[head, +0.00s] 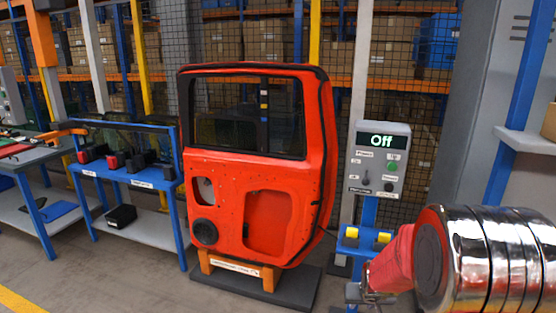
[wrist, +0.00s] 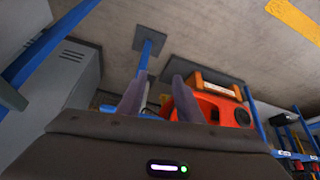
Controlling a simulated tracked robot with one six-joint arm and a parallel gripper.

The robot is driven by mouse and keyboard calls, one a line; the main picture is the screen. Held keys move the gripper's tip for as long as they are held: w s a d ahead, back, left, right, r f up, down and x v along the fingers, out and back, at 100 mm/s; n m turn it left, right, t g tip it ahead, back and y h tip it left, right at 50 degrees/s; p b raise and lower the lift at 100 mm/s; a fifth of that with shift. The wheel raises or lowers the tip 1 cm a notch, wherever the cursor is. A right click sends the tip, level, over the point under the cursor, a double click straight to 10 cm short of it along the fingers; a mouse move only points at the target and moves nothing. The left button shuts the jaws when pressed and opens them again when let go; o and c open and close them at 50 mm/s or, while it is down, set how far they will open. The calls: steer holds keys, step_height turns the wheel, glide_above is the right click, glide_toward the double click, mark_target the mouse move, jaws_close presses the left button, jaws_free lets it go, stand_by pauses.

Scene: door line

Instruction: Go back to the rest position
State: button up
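My gripper (wrist: 158,97) shows in the wrist view with its two fingers apart and nothing held between them. That view is turned over, with the floor at the top. Beyond the fingers are a blue post with a grey foot plate and part of the red door (wrist: 222,108). In the head view my arm comes in from the right edge, in front of the control box's stand. The red door (head: 260,205) stands upright on an orange support in the middle. The grey control box (head: 378,165), with its display reading "Off", is to its right.
A blue rack (head: 125,175) with red and black parts stands left of the door, beside a workbench (head: 30,150). A grey cabinet (wrist: 70,68) shows in the wrist view. Floor is clear at front left.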

steer(key=s+a+r, duration=0.4)
steer(key=s+r, duration=0.8)
steer(key=s, duration=0.3)
steer(key=s+a+r+n+y, duration=0.1)
steer(key=s+a+r, duration=0.4)
steer(key=s+r, duration=0.6)
steer(key=shift+s+a+r, duration=0.2)
steer(key=shift+s+r, duration=0.15)
steer(key=shift+s, duration=1.95)
